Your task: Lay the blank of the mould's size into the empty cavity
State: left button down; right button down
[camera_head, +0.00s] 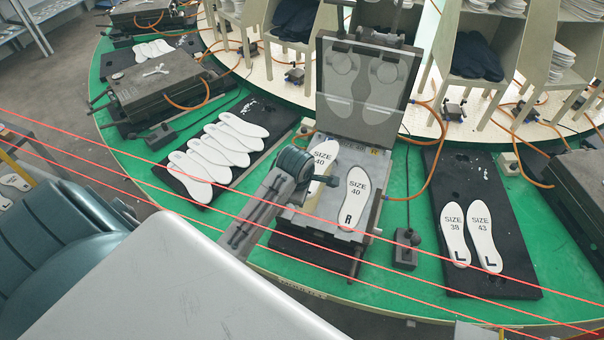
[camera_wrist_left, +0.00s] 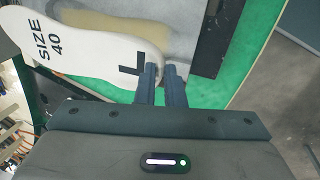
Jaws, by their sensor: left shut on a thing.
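In the head view the mould (camera_head: 334,208) stands open, its lid (camera_head: 364,88) raised at the back. A white blank marked SIZE 40 R (camera_head: 354,197) lies on the mould's right side. Another white blank marked SIZE 40 (camera_head: 323,158) is over the left side, partly hidden behind my left wrist. In the left wrist view this blank (camera_wrist_left: 85,47) shows an L near its end, where my left gripper (camera_wrist_left: 162,72) is shut on it. A tan rounded cavity area (camera_wrist_left: 107,27) shows beyond it, partly covered. My right gripper is out of view.
Blanks marked SIZE 39 L (camera_head: 455,234) and SIZE 43 L (camera_head: 484,238) lie on a black board at right. Several white blanks (camera_head: 215,152) lie on another board at left. A small black box (camera_head: 406,248) and orange hose (camera_head: 428,165) are near the mould.

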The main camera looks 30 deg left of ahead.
pick_arm(q)
jog(key=shift+f+b, duration=0.8)
jog(key=shift+f, duration=2.15)
jog(key=shift+f+b, duration=0.3)
jog(key=shift+f, duration=1.45)
jog(key=c, duration=1.5)
grip_release()
jog(key=shift+o, duration=0.2)
